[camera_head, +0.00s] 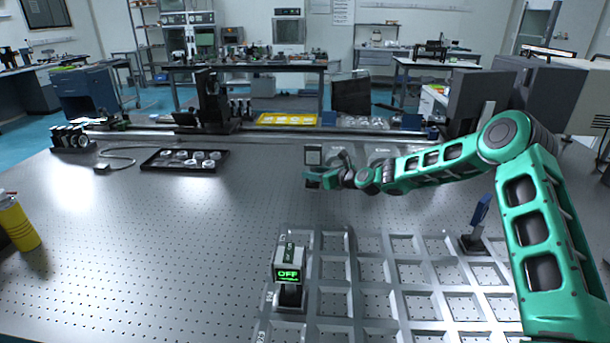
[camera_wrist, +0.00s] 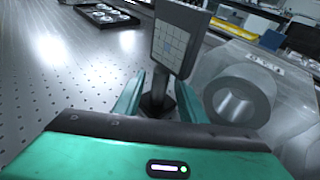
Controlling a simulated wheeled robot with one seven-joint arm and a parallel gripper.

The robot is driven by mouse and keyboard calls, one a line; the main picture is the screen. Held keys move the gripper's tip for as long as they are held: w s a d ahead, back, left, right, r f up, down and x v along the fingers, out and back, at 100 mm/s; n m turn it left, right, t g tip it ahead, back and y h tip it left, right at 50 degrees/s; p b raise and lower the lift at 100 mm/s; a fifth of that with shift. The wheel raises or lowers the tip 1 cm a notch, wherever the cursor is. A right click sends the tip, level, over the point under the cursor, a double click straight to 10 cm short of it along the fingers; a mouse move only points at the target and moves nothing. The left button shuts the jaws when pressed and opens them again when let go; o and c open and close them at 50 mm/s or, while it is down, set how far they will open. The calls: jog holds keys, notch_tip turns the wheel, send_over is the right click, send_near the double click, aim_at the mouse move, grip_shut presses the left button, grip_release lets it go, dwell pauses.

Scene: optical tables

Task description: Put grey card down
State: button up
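The grey card (camera_wrist: 175,39) is a framed panel with a pale gridded face on a dark stem and base (camera_wrist: 158,103). In the wrist view it stands upright ahead of my gripper (camera_wrist: 161,78). The fingers lie on either side of the stem, below the panel, with a narrow gap showing on each side, so they look open around it. In the head view the card (camera_head: 313,154) shows small, just above my gripper (camera_head: 318,178). Its base is hidden there, and whether it touches the table is unclear.
A clear block with a grey cylinder (camera_wrist: 238,102) stands close right of my gripper. A black tray of round parts (camera_head: 186,160) lies to the left. The perforated table is free at left.

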jog(key=v, duration=0.6)
